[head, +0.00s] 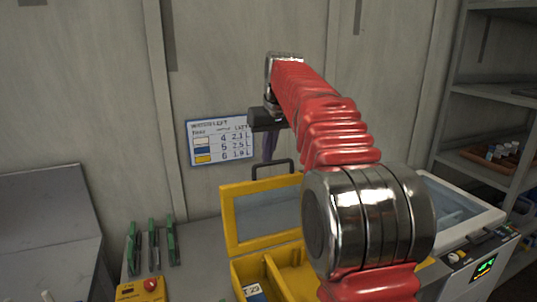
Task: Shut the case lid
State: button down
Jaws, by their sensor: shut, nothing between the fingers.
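The yellow case (240,272) stands on the bench at the lower middle, with dividers inside. Its lid (229,222), a yellow frame with a clear pane, stands raised at the back of the case. A dark handle (272,162) shows just above the lid's top edge; I cannot tell what it is fixed to. My gripper (268,158) points down above the lid, near the handle. It is shut and empty. Whether its tips touch anything is unclear. My red arm hides the right part of the case and lid.
A card (253,292) lies in the case's left compartment. Left of it are a yellow box with a red knob (150,285) and several green-edged upright pieces (153,243). A white device with a green display (484,268) stands right. A wall sign (221,141) hangs behind.

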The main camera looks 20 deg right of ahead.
jog(key=shift+s, duration=0.45)
jog(key=shift+s, duration=0.15)
